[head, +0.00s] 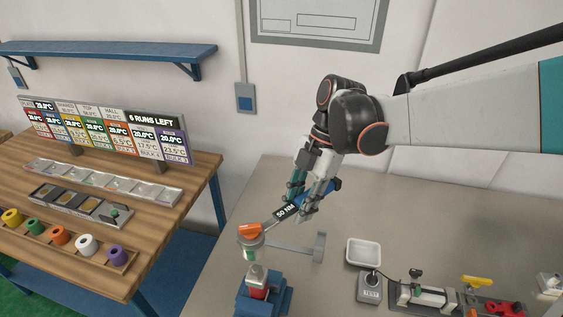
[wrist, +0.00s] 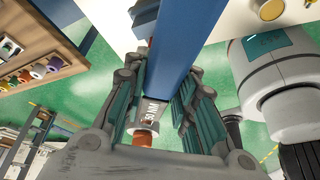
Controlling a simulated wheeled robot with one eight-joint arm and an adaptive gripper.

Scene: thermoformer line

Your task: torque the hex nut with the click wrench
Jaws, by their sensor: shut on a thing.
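The click wrench has a blue handle (head: 328,192), a dark shaft marked "50 NM" (head: 284,212) and an orange head (head: 250,232). My gripper (head: 304,200) is shut on the blue handle, which also runs between the fingers in the wrist view (wrist: 187,50). The wrench head sits over a green and white upright piece (head: 249,254) above a blue stand with a red block (head: 258,287). The hex nut cannot be made out; the wrench head covers the top of that piece. I cannot tell whether the head is seated on it.
A grey T-shaped bar (head: 296,247) lies right of the stand. A white tray (head: 364,252), a grey button box (head: 370,288) and a clamp fixture (head: 433,297) are farther right. A wooden bench (head: 190,170) with coloured spools stands left. The grey table's back is clear.

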